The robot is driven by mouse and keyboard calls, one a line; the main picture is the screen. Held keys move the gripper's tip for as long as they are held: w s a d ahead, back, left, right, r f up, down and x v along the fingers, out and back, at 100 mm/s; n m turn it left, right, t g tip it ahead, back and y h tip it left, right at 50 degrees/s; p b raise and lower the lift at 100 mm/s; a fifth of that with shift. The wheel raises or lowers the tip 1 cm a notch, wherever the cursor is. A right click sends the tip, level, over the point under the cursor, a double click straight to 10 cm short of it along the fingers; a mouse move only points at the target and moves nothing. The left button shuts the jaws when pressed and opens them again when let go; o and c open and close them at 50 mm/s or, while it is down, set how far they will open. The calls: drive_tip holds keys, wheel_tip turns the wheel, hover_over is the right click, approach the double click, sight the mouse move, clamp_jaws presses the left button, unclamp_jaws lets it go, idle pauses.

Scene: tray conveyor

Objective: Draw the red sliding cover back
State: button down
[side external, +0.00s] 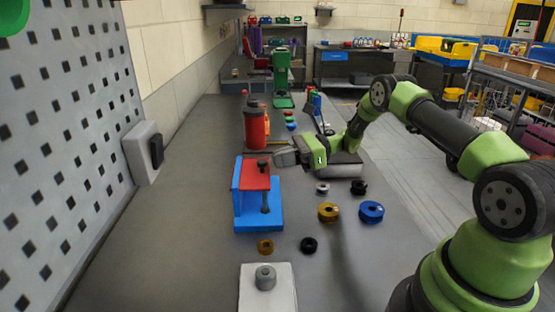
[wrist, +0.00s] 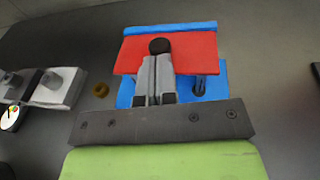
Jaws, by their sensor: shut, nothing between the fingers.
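The red sliding cover (side external: 255,178) lies across the top of a blue stand (side external: 260,223) on the bench. A dark knob (side external: 262,164) stands up from the cover. In the wrist view the red cover (wrist: 195,50) spans most of the blue stand (wrist: 214,92), with its dark knob (wrist: 161,45) just past my fingertips. My gripper (side external: 284,158) is shut and empty, just right of the knob in the side view. In the wrist view my gripper (wrist: 157,62) overlaps the cover; I cannot tell whether the fingers touch the knob.
Loose rings lie nearby: a brown one (side external: 265,246), a black one (side external: 310,244), a gold one (side external: 328,211) and a blue one (side external: 371,211). A red cylinder (side external: 256,128) stands behind the stand. A pale block (side external: 267,290) sits in front. The bench left of the stand is clear.

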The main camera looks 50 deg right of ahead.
sight(262, 160)
drive_tip(key=shift+w+a+f, duration=0.1)
drive_tip(key=shift+w+a, duration=0.25)
drive_tip(key=shift+a, duration=0.1)
drive_tip(key=shift+w+r+x, duration=0.1)
drive_tip(key=shift+r+x, duration=0.05)
drive_tip(key=shift+x, duration=0.75)
drive_tip(key=shift+w+r+x, duration=0.15)
drive_tip(key=shift+x, duration=0.7)
drive_tip(key=shift+d, duration=0.15)
drive_tip(key=v, duration=1.4)
